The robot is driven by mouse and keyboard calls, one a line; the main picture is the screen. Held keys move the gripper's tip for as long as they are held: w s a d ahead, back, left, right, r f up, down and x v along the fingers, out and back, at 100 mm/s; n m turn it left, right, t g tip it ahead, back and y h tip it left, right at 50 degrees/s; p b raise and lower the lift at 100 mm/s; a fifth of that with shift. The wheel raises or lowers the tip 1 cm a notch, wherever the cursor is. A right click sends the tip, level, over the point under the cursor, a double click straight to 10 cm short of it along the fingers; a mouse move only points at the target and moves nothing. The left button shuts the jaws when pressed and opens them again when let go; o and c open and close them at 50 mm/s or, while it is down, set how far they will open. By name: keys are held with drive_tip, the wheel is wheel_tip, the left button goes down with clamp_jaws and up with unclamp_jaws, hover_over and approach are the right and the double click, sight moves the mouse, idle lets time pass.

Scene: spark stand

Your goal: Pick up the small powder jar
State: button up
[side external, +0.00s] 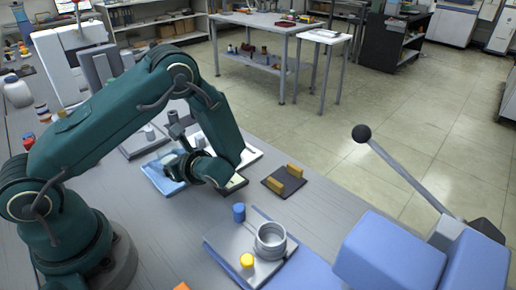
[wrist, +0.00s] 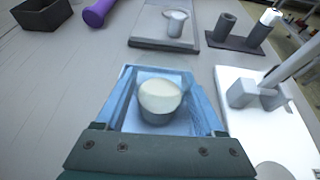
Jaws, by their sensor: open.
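The small powder jar (wrist: 160,97), a round jar with a cream top and grey side, stands on a shallow blue tray (wrist: 135,76) in the wrist view. The tray also shows in the side view (side external: 153,180), where my arm hides the jar or leaves it unclear. My gripper (wrist: 158,150) is open, its dark green body across the bottom of the wrist view, close to the jar. I cannot tell whether the fingers touch the jar. In the side view my gripper (side external: 182,162) is low over the tray.
A grey plate with a small cup (wrist: 177,24) lies beyond the tray. A white board with a grey fixture (wrist: 258,92) is to the right. Dark cylinders (wrist: 225,26) stand beyond it. A purple object (wrist: 98,13) and dark bin (wrist: 42,14) are at upper left.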

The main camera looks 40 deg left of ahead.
drive_tip(key=shift+a+f, duration=0.2)
drive_tip(key=shift+a, duration=0.2)
drive_tip(key=shift+c, duration=0.2)
drive_tip(key=c, duration=1)
drive_tip(key=shift+r, duration=0.15)
drive_tip(key=shift+r, duration=1.45)
drive_tip(key=s+a+r, duration=0.5)
drive_tip(key=s+r, duration=0.2)
drive_tip(key=s, duration=0.3)
drive_tip(key=shift+s+r, duration=0.2)
drive_tip(key=shift+r, duration=0.2)
drive_tip(key=shift+a, duration=0.1)
